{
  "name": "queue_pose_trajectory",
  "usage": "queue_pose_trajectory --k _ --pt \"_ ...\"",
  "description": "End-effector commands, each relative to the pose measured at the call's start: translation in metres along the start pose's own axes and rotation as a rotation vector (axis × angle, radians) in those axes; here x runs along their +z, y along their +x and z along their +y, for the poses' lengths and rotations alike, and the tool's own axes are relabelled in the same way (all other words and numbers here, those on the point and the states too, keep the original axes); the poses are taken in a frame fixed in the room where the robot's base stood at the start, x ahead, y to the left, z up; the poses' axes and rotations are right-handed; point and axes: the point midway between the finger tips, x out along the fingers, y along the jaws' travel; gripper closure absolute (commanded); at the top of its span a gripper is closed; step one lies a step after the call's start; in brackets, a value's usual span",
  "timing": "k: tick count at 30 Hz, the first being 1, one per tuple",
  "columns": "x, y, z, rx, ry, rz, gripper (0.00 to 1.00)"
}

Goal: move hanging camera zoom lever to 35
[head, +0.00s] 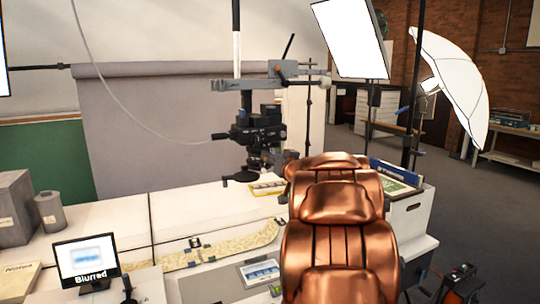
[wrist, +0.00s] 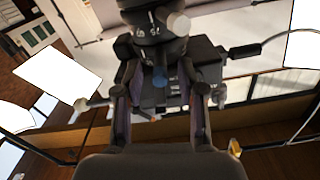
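The hanging camera (head: 258,128) is black, with its lens (head: 258,158) pointing down over the white table. In the wrist view, the lens barrel (wrist: 152,30) has white markings too small to read. In the head view my copper arm (head: 335,240) reaches toward the camera and mostly hides the gripper.
A small monitor (head: 87,261) at the left reads "Blurred". A grey clamp arm (head: 262,84) on a stand holds the camera. A yellow-edged frame (head: 266,188) lies below the lens. A white box (head: 410,215) stands right of my arm. A grey box (head: 15,208) stands far left.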

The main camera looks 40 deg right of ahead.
Motion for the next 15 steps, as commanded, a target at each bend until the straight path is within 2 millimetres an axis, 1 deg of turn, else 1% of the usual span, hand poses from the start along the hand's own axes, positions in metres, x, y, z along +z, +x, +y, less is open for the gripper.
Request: queue_pose_trajectory --k 1,6,15 --pt "0.0 0.005 0.0 0.0 -0.001 -0.001 0.61" --pt "0.0 0.017 0.0 0.001 -0.001 -0.001 0.61" --pt "0.0 0.021 0.0 0.001 0.0 0.001 0.61"
